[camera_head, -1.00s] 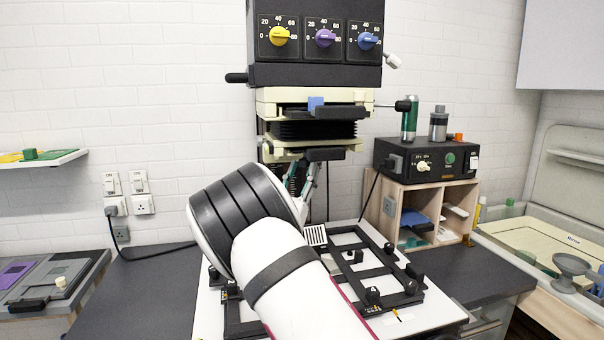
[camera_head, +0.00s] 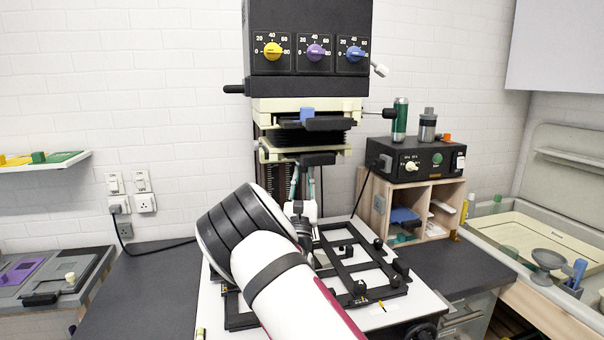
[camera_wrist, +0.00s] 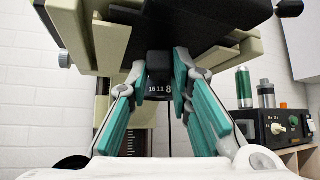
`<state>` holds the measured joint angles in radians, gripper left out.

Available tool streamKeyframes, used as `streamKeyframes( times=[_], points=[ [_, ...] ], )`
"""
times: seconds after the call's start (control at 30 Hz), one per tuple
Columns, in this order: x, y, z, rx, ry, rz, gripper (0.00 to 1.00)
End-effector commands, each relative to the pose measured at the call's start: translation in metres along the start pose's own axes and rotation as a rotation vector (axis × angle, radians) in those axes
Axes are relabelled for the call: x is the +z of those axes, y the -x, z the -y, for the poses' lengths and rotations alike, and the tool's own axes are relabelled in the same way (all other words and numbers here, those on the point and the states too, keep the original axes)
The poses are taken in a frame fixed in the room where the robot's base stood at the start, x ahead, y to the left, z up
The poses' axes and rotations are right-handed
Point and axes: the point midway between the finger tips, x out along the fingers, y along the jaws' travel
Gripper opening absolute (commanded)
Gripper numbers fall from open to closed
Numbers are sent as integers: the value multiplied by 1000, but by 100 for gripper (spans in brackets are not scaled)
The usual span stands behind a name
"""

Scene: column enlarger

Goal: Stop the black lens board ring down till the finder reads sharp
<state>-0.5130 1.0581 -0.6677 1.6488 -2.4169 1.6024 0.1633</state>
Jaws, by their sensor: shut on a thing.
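The black lens board ring (camera_wrist: 158,92) hangs under the enlarger's lens stage. White numbers 16, 11 and 8 show on its front in the wrist view. A small black block (camera_wrist: 159,65) sits just above the numbers. My gripper (camera_wrist: 160,67) points up from below, with its teal-padded fingers on either side and its tips closed in at the block and ring. Exactly which surface the tips touch is hard to tell. In the head view my gripper (camera_head: 304,161) is beneath the black lens board (camera_head: 317,158). I cannot make out a finder or its reading.
The black easel frame (camera_head: 345,262) lies on the white baseboard below. Black bellows (camera_head: 300,137) and the dial head (camera_head: 312,40) are above. A black control box (camera_head: 416,158) stands on a wooden shelf at right. Dark counter (camera_head: 150,285) is clear at left.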

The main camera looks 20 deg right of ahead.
Motion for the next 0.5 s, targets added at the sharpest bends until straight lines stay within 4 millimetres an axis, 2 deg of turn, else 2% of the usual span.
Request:
streamKeyframes(
  times=[0.23,0.27,0.33,0.5],
  points=[
    [-1,0,-1,1,-2,1,0],
    [-1,0,-1,1,-2,1,24],
    [-1,0,-1,1,-1,1,40],
    [-1,0,-1,0,0,1,40]
  ],
)
